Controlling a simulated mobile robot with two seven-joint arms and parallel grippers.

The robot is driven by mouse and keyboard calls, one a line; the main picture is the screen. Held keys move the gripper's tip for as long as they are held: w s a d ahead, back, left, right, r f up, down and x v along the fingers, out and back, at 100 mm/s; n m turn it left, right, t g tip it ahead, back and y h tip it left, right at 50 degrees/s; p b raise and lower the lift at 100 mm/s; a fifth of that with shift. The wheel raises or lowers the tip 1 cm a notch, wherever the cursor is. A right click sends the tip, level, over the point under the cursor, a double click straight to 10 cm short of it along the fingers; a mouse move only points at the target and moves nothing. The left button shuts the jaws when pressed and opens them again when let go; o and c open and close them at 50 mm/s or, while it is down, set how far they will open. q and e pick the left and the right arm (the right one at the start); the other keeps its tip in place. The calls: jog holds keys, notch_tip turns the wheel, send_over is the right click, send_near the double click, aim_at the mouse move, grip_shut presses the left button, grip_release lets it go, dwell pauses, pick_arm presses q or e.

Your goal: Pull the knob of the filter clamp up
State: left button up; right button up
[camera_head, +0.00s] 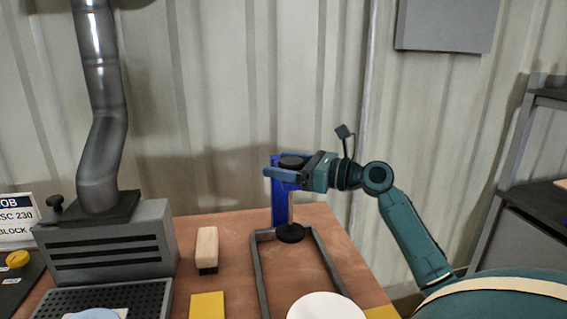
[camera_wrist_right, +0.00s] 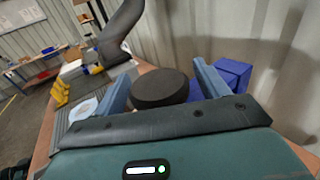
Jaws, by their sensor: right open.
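The filter clamp stands on the brown table, with a blue upright (camera_head: 279,205), a thin pale rod (camera_head: 291,208) and a black round foot (camera_head: 291,234). A black round knob (camera_head: 291,161) is at its top. My right gripper (camera_head: 276,169) reaches in level from the right at knob height. In the right wrist view the knob (camera_wrist_right: 160,88) sits between the two blue fingers, with a visible gap to the right finger. The gripper is open around the knob; contact on the left finger is unclear. My left gripper is out of view.
A grey U-shaped frame (camera_head: 257,275) lies around the clamp's foot. A white round disc (camera_head: 325,308) is in front. The corrugated wall is close behind.

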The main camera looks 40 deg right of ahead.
jog(key=shift+w+a, duration=0.1)
jog(key=shift+w, duration=0.15)
